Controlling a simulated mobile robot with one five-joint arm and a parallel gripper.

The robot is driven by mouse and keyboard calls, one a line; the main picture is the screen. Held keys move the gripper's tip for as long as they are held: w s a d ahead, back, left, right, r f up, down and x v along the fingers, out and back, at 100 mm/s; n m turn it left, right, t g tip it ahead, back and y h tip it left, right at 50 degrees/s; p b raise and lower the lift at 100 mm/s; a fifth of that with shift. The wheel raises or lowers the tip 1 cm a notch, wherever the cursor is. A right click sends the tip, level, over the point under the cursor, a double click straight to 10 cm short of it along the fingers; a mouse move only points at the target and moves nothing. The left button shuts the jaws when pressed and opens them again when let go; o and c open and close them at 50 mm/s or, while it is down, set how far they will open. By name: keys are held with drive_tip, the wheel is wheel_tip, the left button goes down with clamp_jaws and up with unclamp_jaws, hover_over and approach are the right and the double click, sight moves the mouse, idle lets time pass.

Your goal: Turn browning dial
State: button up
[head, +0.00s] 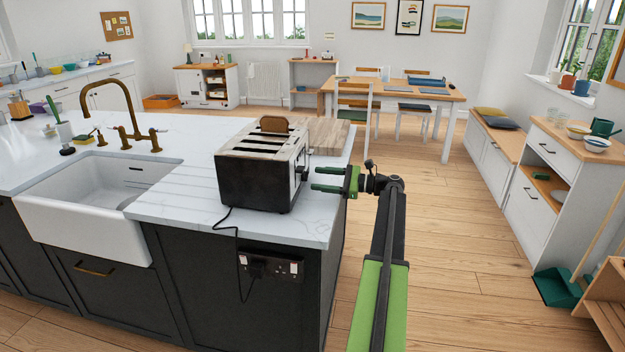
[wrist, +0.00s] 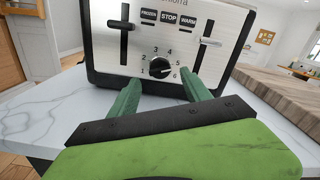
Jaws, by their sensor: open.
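The toaster (head: 258,170) stands on the white marble counter at its right end, with a slice of bread (head: 274,125) showing at its top. In the wrist view its silver control panel (wrist: 204,63) faces me. The black browning dial (wrist: 160,66) sits low in the middle of the panel, ringed by numbers 1 to 6. My gripper (head: 328,179) is open beside the toaster's right end. In the wrist view my green fingers (wrist: 160,90) point at the panel, one below each side of the dial. I cannot tell whether the fingertips touch the panel.
Two levers (wrist: 209,42) flank the dial, with buttons marked FROZEN, STOP and WARM (wrist: 169,17) above it. A wooden board (head: 328,136) lies behind the toaster. A black cord (head: 228,228) runs to a socket (head: 270,266) on the island's side. Floor (head: 455,240) right of the island is clear.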

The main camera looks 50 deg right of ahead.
sight(305, 176)
drive_tip(key=shift+x, duration=1.55)
clamp_jaws()
drive_tip(key=shift+a, duration=0.15)
